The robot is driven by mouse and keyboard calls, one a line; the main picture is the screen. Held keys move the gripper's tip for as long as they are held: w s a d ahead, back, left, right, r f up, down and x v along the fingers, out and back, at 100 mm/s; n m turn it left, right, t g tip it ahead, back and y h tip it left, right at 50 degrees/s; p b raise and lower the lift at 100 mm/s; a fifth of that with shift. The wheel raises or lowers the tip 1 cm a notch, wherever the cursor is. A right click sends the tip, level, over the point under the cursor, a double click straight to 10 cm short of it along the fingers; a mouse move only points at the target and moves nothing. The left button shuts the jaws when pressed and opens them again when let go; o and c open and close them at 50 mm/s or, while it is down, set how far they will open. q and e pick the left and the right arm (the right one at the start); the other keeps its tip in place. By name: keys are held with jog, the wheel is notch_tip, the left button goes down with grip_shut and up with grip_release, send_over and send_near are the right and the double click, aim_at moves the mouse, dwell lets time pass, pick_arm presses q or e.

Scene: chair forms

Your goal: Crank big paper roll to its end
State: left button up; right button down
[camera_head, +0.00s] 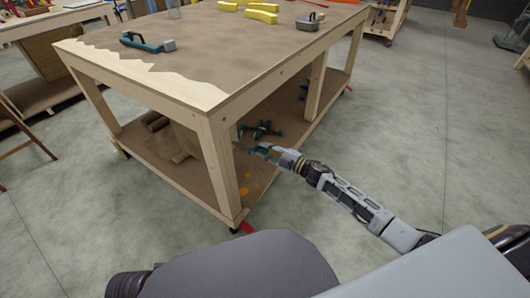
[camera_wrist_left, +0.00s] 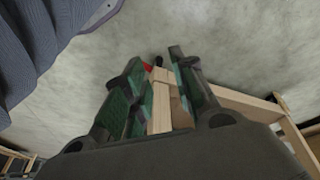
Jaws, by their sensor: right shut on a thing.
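Brown paper rolls (camera_head: 180,156) lie on the lower shelf of the wooden workbench, partly hidden behind its front leg. A larger brown rounded form (camera_head: 190,136) beside them may be the big roll. I cannot clearly make out a crank. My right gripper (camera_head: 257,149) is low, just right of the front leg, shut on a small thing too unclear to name. My left gripper (camera_wrist_left: 160,75) shows only in the left wrist view. Its green and black fingers are apart, with a wooden post beyond them and nothing visibly held.
The workbench (camera_head: 210,98) has a brown top holding a green-handled tool (camera_head: 146,43), yellow blocks (camera_head: 262,16) and a grey tool (camera_head: 311,21). Dark green tools (camera_head: 262,131) lie on the shelf near my right gripper. Grey floor (camera_head: 400,140) is clear at right.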

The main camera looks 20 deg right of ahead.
jog(key=shift+w+d+r+n, duration=0.15)
jog(key=shift+r+n, duration=0.5)
jog(key=shift+n, duration=0.25)
jog(key=r+n, duration=0.1)
jog(key=n, duration=0.1)
jog(key=shift+r+n+p, duration=0.1)
jog(key=shift+n+p, duration=0.2)
jog(key=shift+p, duration=0.05)
pick_arm(q)
jog(key=shift+a+f, duration=0.15)
jog(key=shift+f, duration=0.85)
pick_arm(e)
jog(key=shift+r+n, duration=0.35)
jog(key=shift+n, duration=0.4)
jog(key=shift+r+n, duration=0.35)
jog(key=shift+n, duration=0.4)
jog(key=c, duration=1.2)
grip_release()
jog(key=shift+c, duration=0.2)
pick_arm(q)
jog(key=shift+r, duration=0.1)
pick_arm(e)
jog(key=shift+f, duration=0.1)
jog(key=shift+s, duration=0.2)
